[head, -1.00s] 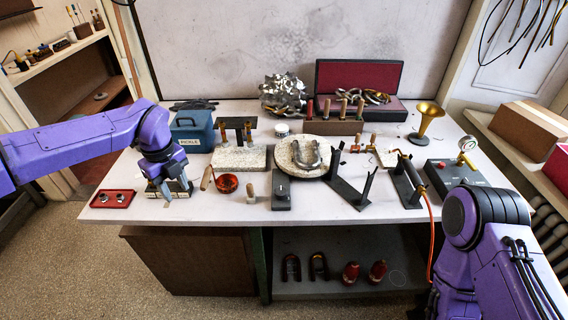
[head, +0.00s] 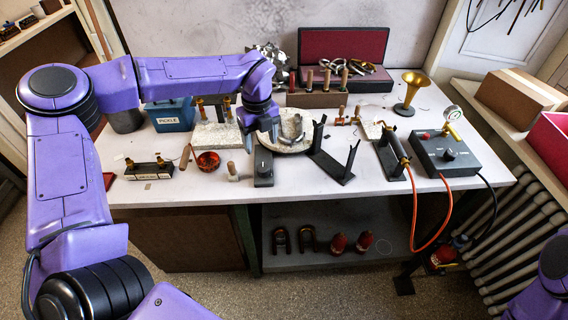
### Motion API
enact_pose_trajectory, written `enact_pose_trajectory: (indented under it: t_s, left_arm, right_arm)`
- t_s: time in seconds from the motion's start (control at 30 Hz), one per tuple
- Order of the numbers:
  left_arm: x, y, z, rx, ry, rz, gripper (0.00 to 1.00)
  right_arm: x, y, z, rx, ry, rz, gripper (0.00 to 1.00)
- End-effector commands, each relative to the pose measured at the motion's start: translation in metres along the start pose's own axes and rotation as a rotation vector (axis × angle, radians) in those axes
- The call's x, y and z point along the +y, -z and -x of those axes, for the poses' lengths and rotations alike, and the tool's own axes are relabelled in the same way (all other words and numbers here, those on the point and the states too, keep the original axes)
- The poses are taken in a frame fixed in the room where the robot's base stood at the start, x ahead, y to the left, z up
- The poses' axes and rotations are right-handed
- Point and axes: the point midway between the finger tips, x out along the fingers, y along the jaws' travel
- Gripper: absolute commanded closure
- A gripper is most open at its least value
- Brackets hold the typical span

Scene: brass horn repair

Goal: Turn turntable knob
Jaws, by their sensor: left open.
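The turntable (head: 297,146) is a round, pale, speckled disc in the middle of the bench, with a grey U-shaped tube (head: 292,128) on it. A narrow dark block (head: 264,178) with a small raised part on top, which looks like the knob, lies at its front left. My left gripper (head: 271,138) is open and points down over the turntable's left edge, just behind the dark block. It hides part of the disc and perhaps the block's rear end. I cannot tell whether its fingers touch anything. My right gripper is out of view; only part of that arm shows at the lower right.
A dark V-shaped stand (head: 331,167) is close on the right. A red bowl (head: 208,162) and a small peg stand (head: 233,173) are at left. A rack of wooden-handled tools (head: 318,99) stands behind. A control box (head: 447,152) with gauge and hoses is at right.

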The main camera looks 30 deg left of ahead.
Motion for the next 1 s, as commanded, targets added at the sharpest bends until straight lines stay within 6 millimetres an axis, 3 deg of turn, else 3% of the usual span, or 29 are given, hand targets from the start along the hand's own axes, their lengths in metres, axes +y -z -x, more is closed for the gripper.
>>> enact_pose_trajectory:
  t_s: [0.43,0.6,0.8,0.83,1.0]
  left_arm:
    - [-0.002,0.002,-0.087,0.001,-0.004,-0.005,0.32]
    - [-0.002,0.001,-0.100,0.000,-0.002,-0.004,0.32]
    - [-0.002,0.001,-0.101,0.000,-0.001,-0.004,0.32]
    - [-0.002,0.001,-0.101,0.000,-0.001,-0.004,0.36]
    - [-0.002,0.001,-0.100,0.000,-0.001,-0.004,0.89]
  right_arm:
    - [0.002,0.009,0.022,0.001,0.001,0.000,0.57]
    - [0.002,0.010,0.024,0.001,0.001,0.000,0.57]
    - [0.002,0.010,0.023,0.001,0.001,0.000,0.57]
    - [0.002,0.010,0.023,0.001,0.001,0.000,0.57]
    - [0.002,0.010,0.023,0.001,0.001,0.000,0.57]
